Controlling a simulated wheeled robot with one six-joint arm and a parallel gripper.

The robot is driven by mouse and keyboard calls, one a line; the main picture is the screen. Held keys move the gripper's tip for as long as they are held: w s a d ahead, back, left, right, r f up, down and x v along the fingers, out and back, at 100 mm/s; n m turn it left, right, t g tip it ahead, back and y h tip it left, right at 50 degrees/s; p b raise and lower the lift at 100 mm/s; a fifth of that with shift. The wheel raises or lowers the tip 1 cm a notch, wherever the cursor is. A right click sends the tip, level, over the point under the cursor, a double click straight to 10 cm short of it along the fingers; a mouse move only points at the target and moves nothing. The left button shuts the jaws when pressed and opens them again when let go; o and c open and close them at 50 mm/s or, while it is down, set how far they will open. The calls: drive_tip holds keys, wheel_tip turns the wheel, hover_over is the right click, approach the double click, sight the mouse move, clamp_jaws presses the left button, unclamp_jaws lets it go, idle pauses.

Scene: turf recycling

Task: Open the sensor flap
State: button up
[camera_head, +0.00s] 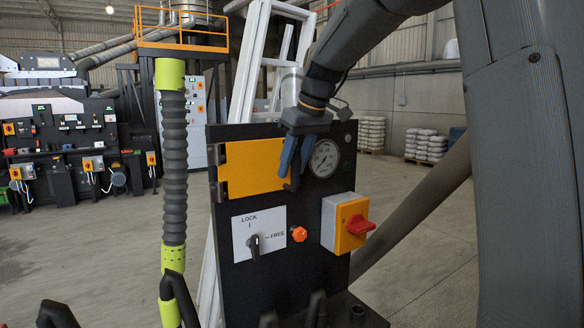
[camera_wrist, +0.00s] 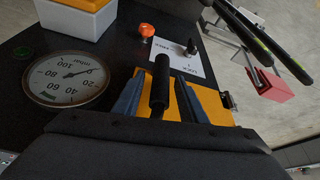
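The sensor flap (camera_head: 252,168) is a yellow plate at the upper left of a black panel, with hinges at its left edge, and looks closed. It also shows in the wrist view (camera_wrist: 213,108). A black handle (camera_wrist: 160,85) stands out from it near its right edge. My gripper (camera_head: 292,168) is at that edge, its blue fingers on either side of the handle. In the wrist view my gripper (camera_wrist: 159,88) is open, with gaps between fingers and handle. A black knob (camera_head: 254,246) on a white LOCK/FREE plate sits below the flap; its exact setting is unclear.
A pressure gauge (camera_head: 324,158) sits just right of my gripper. An orange button (camera_head: 299,234) and a yellow box with a red switch (camera_head: 355,226) are lower on the panel. A ribbed grey hose (camera_head: 174,150) hangs left of the panel. Open floor lies further left.

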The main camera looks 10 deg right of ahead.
drive_tip(key=shift+x, duration=1.1)
clamp_jaws()
